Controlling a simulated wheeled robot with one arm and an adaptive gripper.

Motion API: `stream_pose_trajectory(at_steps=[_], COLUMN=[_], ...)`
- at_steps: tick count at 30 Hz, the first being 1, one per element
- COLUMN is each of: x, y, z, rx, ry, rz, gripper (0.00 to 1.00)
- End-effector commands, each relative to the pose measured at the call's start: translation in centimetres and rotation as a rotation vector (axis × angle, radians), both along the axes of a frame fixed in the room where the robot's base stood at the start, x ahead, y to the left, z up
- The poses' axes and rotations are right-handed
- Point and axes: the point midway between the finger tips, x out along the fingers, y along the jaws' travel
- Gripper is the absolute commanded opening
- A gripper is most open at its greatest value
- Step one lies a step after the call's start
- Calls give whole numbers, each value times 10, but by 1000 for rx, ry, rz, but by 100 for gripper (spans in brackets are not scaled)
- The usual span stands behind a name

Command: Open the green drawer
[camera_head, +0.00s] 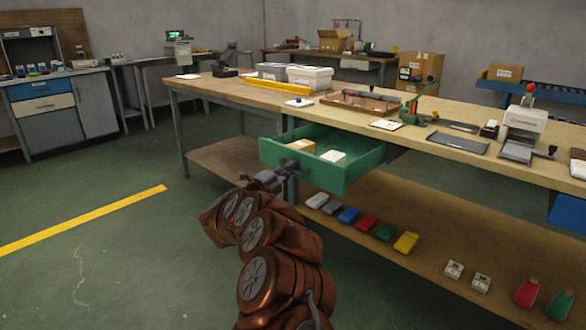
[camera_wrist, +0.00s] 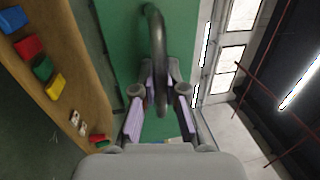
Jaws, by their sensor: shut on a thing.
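The green drawer (camera_head: 320,171) stands pulled out from under the long workbench, its inside showing from above. A brown box (camera_head: 301,145) and a white item (camera_head: 333,156) lie in it. My gripper (camera_head: 284,174) is at the drawer's front face, and its fingers are small in the head view. In the wrist view, my gripper (camera_wrist: 158,92) has its two fingers on either side of the dark curved handle (camera_wrist: 154,40), shut on it. The green drawer front (camera_wrist: 122,45) fills the area behind the handle.
The workbench top (camera_head: 232,88) carries a white box, a wooden tray and several tools. The lower shelf (camera_head: 372,209) holds several coloured items. Open green floor (camera_head: 115,258) with a yellow line lies to the left.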

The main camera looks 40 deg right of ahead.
Motion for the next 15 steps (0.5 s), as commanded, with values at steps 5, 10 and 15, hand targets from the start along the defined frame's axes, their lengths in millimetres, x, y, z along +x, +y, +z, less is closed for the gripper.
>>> stream_pose_trajectory(at_steps=[5,10,15], x=[0,0,0], y=[0,-1,-1], z=[0,0,0], rx=[0,0,0], ry=[0,0,0], rz=[0,-1,-1], gripper=[0,22,23])
